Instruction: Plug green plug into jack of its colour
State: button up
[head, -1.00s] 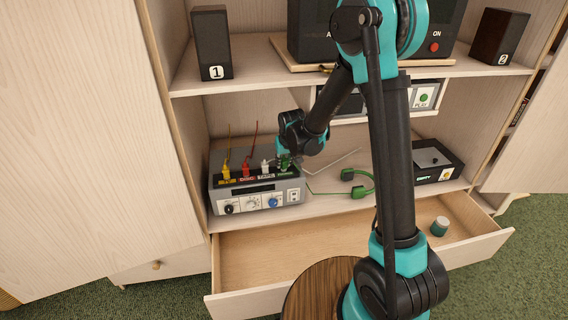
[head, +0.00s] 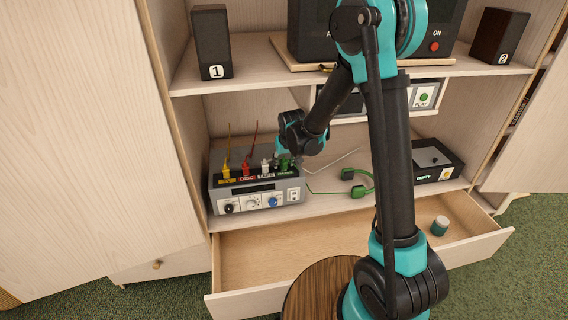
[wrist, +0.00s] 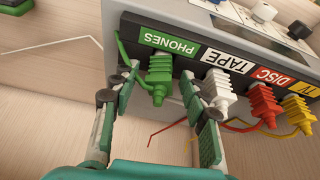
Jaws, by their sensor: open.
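The green plug (wrist: 158,78) sits at the jack under the green PHONES label (wrist: 168,42) on the grey amplifier (head: 257,188). In the wrist view its body stands out from the panel, and its seating depth cannot be told. My gripper (wrist: 168,88) is open, with one finger on each side of the green plug and gaps showing. In the head view the green plug (head: 285,163) is partly hidden by my gripper (head: 290,152). A green cord runs from the plug to the green headphones (head: 357,183) on the shelf.
White (wrist: 217,90), red (wrist: 264,104) and yellow (wrist: 298,111) plugs stand beside it at TAPE, DISC and another label. An open drawer (head: 340,247) lies below, holding a small jar (head: 440,226). A black box (head: 435,162) stands right.

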jog(key=v, duration=0.7)
jog(key=shift+r, duration=0.15)
jog(key=shift+s, duration=0.1)
